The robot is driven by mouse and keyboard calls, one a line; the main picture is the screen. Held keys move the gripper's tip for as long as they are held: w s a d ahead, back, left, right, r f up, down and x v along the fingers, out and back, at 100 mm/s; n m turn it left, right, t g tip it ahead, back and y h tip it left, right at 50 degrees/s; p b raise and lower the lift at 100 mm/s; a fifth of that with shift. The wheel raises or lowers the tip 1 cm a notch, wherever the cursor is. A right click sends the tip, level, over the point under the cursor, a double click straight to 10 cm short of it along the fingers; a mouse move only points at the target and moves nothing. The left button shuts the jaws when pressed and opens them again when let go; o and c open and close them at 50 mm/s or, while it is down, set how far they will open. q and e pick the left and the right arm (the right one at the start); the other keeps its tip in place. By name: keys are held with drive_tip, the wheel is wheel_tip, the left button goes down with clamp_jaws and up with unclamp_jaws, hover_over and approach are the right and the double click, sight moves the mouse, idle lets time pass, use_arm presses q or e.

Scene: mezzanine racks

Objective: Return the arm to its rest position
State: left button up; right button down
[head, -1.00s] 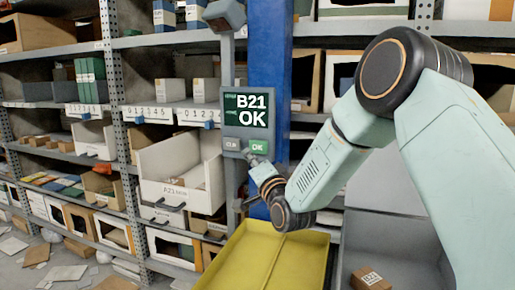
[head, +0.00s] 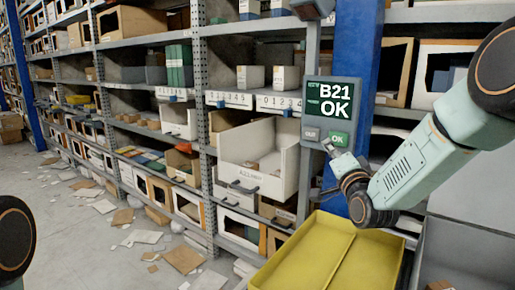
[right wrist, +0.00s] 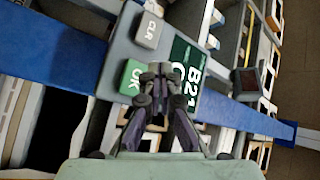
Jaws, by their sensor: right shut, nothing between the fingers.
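A grey panel with a dark screen (head: 333,98) reading "B21 OK" hangs by the blue post (head: 355,60). Below the screen are a grey CLR button (head: 311,134) and a green OK button (head: 339,139). My right gripper (head: 328,146) is shut and empty, its tips just in front of the panel near the OK button. In the right wrist view the shut fingers (right wrist: 160,74) lie beside the green OK button (right wrist: 131,76), over part of the screen. I cannot tell whether they touch the panel. My right arm is stretched out, elbow bent. My left gripper is out of view.
A yellow tray (head: 377,262) lies below my right forearm. Shelves with bins, such as a white open bin (head: 285,150), stand behind and to the left. Cardboard and paper (head: 184,259) litter the floor at left. The aisle floor (head: 50,225) is otherwise open.

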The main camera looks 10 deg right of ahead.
drive_tip(key=s+a, duration=0.3)
drive_tip(key=shift+s+a, duration=0.15)
drive_tip(key=shift+a, duration=0.15)
drive_tip(key=shift+a, duration=0.1)
idle(0.4)
